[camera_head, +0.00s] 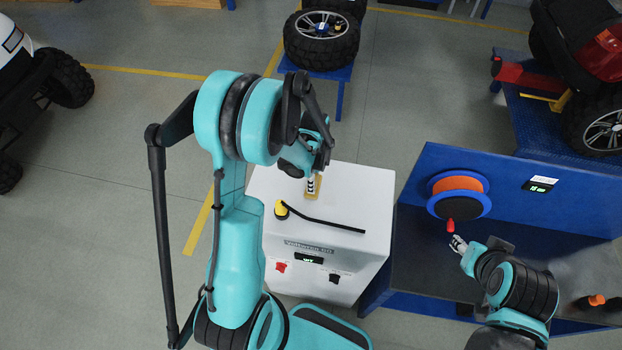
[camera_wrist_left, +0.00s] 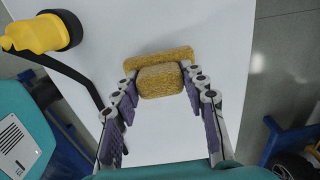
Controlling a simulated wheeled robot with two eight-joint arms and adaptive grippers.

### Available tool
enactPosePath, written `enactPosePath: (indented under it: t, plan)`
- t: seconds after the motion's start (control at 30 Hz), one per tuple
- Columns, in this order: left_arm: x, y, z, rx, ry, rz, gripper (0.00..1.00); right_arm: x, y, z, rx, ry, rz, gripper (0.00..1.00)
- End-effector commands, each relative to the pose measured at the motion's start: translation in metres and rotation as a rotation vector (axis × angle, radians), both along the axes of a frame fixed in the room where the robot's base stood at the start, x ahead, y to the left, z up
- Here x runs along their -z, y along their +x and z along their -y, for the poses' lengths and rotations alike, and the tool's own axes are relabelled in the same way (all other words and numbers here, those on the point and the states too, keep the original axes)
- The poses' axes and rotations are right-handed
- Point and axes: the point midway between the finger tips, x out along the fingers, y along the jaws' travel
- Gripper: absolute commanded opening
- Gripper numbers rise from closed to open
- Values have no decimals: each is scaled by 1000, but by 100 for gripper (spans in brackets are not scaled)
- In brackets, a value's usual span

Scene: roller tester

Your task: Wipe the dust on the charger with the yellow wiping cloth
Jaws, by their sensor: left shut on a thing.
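The charger (camera_head: 372,190) is a white box in the middle of the head view, with a display and a red and a black connector on its front. My left gripper (camera_head: 311,178) is over the far part of its top, fingers pointing down. It is shut on the yellow wiping cloth (camera_wrist_left: 160,80), a rough, yellow-brown block between the fingertips. A wider strip of the same colour shows just beyond it; I cannot tell whether the cloth touches the top. No separate dust patch is clear. My right gripper (camera_head: 459,244) is by the blue bench, too small to read its fingers.
A black rod with a yellow end (camera_head: 281,210) lies across the charger's top, close to my left gripper; it also shows in the left wrist view (camera_wrist_left: 40,34). A blue bench (camera_head: 420,260) with an orange-black roller (camera_head: 458,197) and red tip (camera_head: 450,226) stands right.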

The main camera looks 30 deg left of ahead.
Motion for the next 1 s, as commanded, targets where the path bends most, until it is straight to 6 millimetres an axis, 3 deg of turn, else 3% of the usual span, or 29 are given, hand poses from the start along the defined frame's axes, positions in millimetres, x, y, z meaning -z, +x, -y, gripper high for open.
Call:
enactPosePath:
  t: [1.0]
  plan:
    - [6, -1, -2, 0, 0, 0, 15, 7, 0, 0, 0, 0, 0, 40]
